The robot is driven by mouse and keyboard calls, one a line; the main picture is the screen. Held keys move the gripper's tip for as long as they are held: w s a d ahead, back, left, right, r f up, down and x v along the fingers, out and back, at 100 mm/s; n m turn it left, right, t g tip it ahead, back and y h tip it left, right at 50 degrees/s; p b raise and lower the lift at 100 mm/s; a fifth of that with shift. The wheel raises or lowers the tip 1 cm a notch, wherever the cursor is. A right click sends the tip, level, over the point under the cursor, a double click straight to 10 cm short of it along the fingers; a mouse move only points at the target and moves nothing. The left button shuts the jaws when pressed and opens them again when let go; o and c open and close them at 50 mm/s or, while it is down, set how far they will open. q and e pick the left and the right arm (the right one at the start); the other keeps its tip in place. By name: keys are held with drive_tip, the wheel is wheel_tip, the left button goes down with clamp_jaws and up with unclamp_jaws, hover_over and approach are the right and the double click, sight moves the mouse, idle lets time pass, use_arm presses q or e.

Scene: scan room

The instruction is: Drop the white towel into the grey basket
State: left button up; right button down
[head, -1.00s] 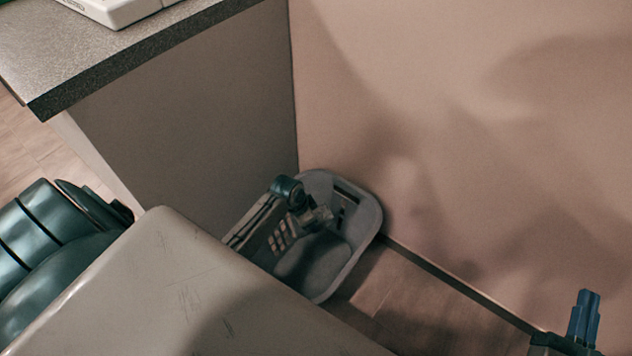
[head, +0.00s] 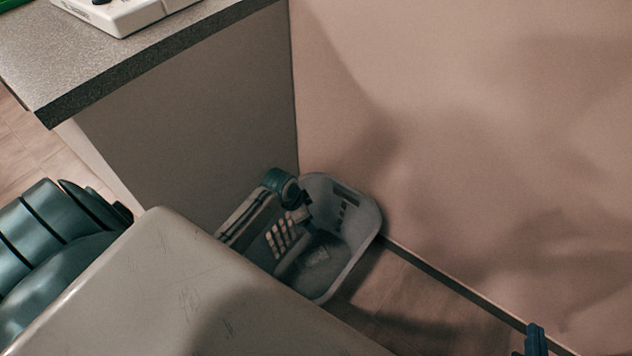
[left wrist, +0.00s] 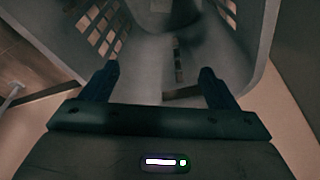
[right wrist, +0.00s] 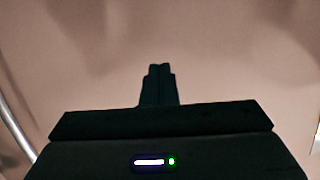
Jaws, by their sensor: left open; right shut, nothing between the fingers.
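The grey basket (head: 362,232) stands on the floor in the corner between the cabinet side and the wall. Its slotted wall and inside also fill the upper part of the left wrist view (left wrist: 250,45). My left gripper is over the basket, partly hidden in the head view; in the left wrist view its fingers (left wrist: 159,78) are spread with nothing held between them. A grey patch lies on the basket's floor in the head view, but I cannot tell whether it is the white towel. My right gripper (head: 536,342) is shut and empty, low at the right; the right wrist view shows its fingers together (right wrist: 160,72).
A speckled grey counter (head: 150,60) with a white device (head: 125,12) on it is at the upper left. The cabinet side (head: 200,130) and pink wall (head: 460,120) close in the basket. Bare wooden floor (head: 400,300) lies right of it.

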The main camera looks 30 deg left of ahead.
use_arm(q)
drive_tip(key=p+v, duration=0.1)
drive_tip(key=v, duration=0.4)
drive_tip(key=shift+r, duration=0.2)
use_arm(e)
drive_tip(key=s+a+f+g, duration=0.1)
drive_tip(key=s+f+g, duration=0.3)
drive_tip(key=s+f, duration=0.2)
drive_tip(key=shift+f+g, duration=0.2)
drive_tip(key=shift+g, duration=0.2)
